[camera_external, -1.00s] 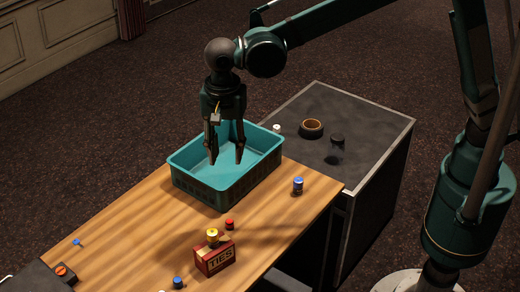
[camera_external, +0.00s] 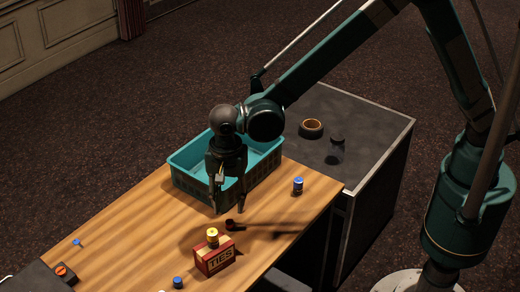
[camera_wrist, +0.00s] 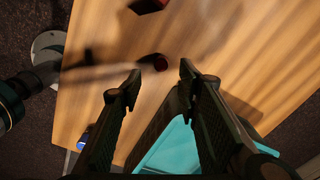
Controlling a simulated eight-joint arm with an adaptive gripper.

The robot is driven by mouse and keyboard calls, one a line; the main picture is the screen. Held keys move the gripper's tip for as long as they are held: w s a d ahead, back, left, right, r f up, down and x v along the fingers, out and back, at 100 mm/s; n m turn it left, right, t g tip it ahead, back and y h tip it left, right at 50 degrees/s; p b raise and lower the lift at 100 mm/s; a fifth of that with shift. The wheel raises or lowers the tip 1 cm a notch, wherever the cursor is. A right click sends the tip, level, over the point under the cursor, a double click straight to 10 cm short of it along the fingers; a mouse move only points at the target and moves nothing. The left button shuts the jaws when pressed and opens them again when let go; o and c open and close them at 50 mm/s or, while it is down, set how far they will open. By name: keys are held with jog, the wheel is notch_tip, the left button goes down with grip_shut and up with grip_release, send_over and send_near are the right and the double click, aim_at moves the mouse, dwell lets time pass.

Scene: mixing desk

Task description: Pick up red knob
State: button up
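The red knob (camera_external: 230,224) stands on the wooden desk, in shadow, just behind the red TIES box. It also shows in the wrist view (camera_wrist: 160,63), just beyond the gap between my fingertips. My gripper (camera_external: 228,207) is open and empty, pointing down above the desk between the teal crate and the knob. In the wrist view both fingers (camera_wrist: 161,71) are spread, with nothing between them. The exact height of the fingertips over the desk is hard to tell.
The teal crate (camera_external: 184,180) stands behind my gripper. The TIES box (camera_external: 215,260) with a yellow-topped knob (camera_external: 212,235) on it is close in front. A blue-topped item (camera_external: 298,186) stands to the right. The desk at left is mostly clear.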

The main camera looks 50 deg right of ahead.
aim_at(229, 222)
jog(key=shift+f, duration=1.25)
jog(key=shift+a+f+b, duration=0.1)
jog(key=shift+f+b, duration=0.5)
jog(key=shift+f, duration=2)
jog(key=c, duration=0.8)
